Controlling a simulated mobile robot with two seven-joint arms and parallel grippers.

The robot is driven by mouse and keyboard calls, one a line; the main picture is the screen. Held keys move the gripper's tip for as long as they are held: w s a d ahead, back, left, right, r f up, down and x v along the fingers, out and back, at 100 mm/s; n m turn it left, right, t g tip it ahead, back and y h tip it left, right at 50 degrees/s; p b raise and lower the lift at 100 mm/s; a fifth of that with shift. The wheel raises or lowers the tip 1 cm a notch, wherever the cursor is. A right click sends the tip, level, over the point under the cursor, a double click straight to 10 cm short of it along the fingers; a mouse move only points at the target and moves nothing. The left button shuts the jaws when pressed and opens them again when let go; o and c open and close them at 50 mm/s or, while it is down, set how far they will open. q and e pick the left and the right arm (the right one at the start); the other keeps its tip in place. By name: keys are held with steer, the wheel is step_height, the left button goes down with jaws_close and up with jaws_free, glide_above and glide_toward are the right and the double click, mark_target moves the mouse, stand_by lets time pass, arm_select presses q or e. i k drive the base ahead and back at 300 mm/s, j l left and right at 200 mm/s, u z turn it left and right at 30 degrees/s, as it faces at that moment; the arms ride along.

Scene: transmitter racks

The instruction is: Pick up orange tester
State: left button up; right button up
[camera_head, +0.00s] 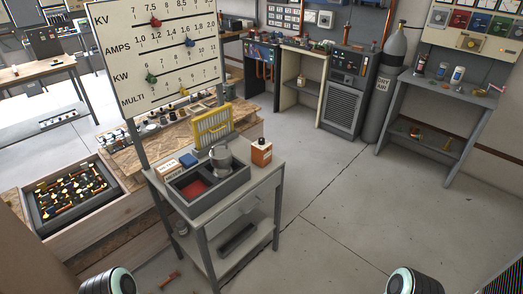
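A small orange item with a pale label and a dark top (261,153) stands upright on the top of a grey cart (262,178), near its back right corner. It is the thing on the cart that best fits the orange tester, but it is too small to read. Nothing touches it from my side. Only a rounded part of each of my arms shows, at the bottom left and bottom right edges. Neither of my grippers shows.
Beside the orange item stand a metal pot (220,160), a yellow-framed panel (213,126) and small boxes (168,169). A large meter board (155,50) rises behind the cart's left side. The floor (330,220) right of the cart is clear.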

mark_target(260, 155)
steer(key=i+l+u, duration=0.15)
steer(key=u, duration=0.2)
steer(key=i+l+u, duration=0.1)
steer(key=u, duration=0.3)
steer(key=i+l+u, duration=0.1)
steer(key=l+u, duration=0.25)
steer(key=i+l+u, duration=0.2)
steer(key=l, duration=0.25)
steer(key=l+u, duration=0.2)
steer(key=l, duration=0.8)
steer(key=i+l, duration=0.15)
steer(key=l, duration=0.95)
steer(key=i+u, duration=0.05)
steer(key=i, duration=0.05)
